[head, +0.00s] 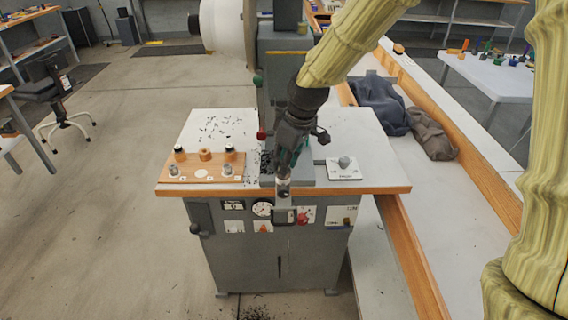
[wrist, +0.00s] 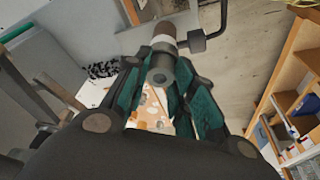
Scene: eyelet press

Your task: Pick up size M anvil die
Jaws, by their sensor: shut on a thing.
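My gripper (head: 284,179) points down in front of the press and is shut on a small die. In the head view, a grey and white piece (head: 283,190) shows at the fingertips. I cannot read a size mark on it. The wooden die board (head: 190,178) lies at the left of the press table, with an empty white round spot (head: 202,174) between two silver dies (head: 172,170) (head: 227,170).
The grey press column (head: 278,80) stands behind my gripper. A white plate with a silver knob (head: 345,163) sits to the right. Black-topped pieces (head: 180,153) and a wooden one (head: 205,154) stand along the board's back. Dark bits litter the table (head: 215,127). Bags (head: 380,102) lie on the side bench.

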